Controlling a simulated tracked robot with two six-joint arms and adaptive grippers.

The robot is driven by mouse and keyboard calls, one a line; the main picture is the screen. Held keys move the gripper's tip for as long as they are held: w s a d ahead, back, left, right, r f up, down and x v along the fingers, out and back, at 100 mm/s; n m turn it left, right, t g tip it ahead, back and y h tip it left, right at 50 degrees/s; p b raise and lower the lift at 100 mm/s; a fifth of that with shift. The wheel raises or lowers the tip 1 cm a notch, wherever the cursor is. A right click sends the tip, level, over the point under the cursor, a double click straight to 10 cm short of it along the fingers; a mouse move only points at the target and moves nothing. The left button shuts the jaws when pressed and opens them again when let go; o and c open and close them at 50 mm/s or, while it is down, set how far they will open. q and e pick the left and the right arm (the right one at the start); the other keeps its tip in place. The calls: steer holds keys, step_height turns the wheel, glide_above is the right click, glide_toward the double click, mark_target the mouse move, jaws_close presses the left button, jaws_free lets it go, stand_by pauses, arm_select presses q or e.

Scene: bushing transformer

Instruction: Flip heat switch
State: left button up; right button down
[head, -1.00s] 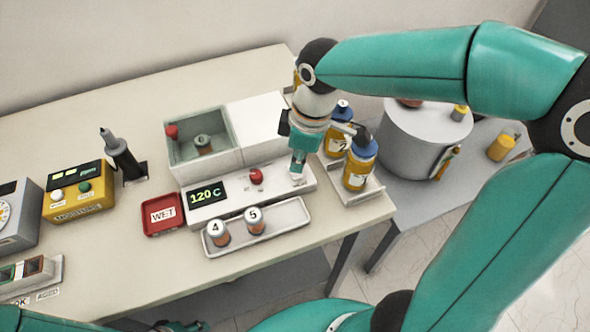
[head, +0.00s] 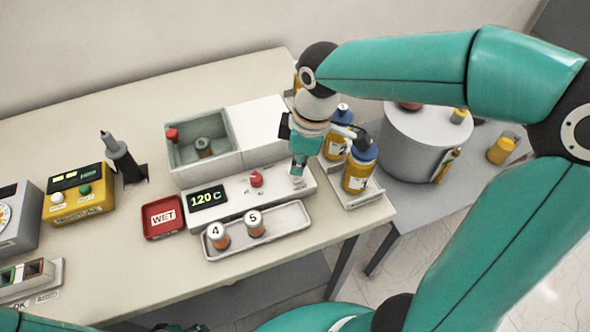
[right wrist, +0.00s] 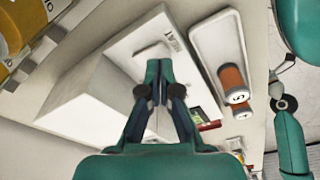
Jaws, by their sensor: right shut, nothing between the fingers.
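The white heater box (head: 235,204) has a black display reading 120 C (head: 207,197) and a red knob (head: 257,179) on its top. My right gripper (head: 298,183) is shut and empty, pointing down at the right end of this box. In the right wrist view its fingers (right wrist: 160,66) lie over the box top, where a pale square plate (right wrist: 150,51) and small lettering show. I cannot make out the heat switch itself, nor whether the fingertips touch the box. My left gripper is not in view.
A tray (head: 283,224) with vials 4 and 5 lies in front of the box. An open-topped bin (head: 180,157) stands behind it. Yellow bottles (head: 358,178) stand close to the right of my gripper. A red WET tray (head: 163,217) lies to the left.

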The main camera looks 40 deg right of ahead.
mark_target(298, 178)
steer(key=shift+f+b, duration=0.95)
steer(key=shift+f, duration=0.15)
stand_by(0.7)
steer(key=shift+r, duration=0.2)
steer(key=shift+r+p, duration=3)
steer(key=shift+r, duration=0.45)
steer(key=shift+f, duration=0.1)
